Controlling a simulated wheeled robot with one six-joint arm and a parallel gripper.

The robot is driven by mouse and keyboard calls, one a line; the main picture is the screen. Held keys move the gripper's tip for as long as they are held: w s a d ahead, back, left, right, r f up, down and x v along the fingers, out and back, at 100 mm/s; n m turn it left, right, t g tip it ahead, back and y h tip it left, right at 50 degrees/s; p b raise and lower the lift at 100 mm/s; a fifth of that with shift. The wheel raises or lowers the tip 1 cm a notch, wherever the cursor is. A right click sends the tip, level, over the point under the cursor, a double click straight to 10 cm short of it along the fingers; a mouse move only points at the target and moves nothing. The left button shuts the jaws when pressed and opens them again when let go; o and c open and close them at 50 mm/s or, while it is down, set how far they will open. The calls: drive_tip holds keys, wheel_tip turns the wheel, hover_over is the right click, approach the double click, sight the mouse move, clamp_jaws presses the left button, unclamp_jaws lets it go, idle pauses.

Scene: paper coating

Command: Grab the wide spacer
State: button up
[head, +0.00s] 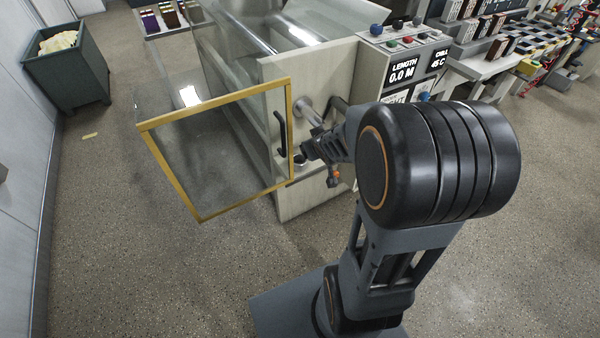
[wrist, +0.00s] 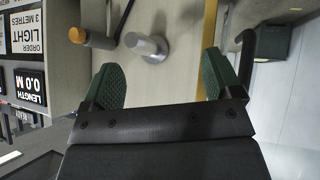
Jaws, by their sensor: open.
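I cannot pick out the wide spacer with certainty in either view. My gripper (wrist: 165,78) is open, its two green-padded fingers well apart with nothing between them. In the head view my gripper (head: 308,156) is small and partly hidden by my arm, beside the yellow-framed clear door (head: 287,112) of the coating machine. A grey round-ended peg (wrist: 150,46) stands out from the machine's pale panel, beyond the fingers in the wrist view. An orange-tipped bar (wrist: 92,39) is to its left.
The clear door stands open, with a black handle (head: 280,132) near its right edge. A control box (head: 402,62) reads length 0.0 M. Racks of small blocks (head: 490,50) stand on the bench at right. A dark bin (head: 68,68) is at far left. The floor in front is clear.

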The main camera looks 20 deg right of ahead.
wheel_tip(320, 180, down, 10)
drive_tip(key=w+d+t+y+b, duration=0.1)
drive_tip(key=w+d+t+b, duration=0.1)
drive_tip(key=d+b, duration=0.15)
drive_tip(key=n+t+y+b, duration=0.2)
drive_tip(key=y+b, duration=0.2)
drive_tip(key=b, duration=0.1)
approach(295, 157)
drive_tip(key=shift+w+a+f, duration=0.2)
drive_tip(key=shift+w+f, duration=0.15)
drive_tip(key=shift+f, duration=0.1)
drive_tip(key=shift+r+b+x, duration=0.2)
drive_tip(key=shift+b+x, duration=0.4)
drive_tip(key=shift+x, duration=2.45)
drive_tip(key=shift+d, duration=0.2)
drive_tip(key=shift+c, duration=0.5)
drive_tip(key=c, duration=0.6)
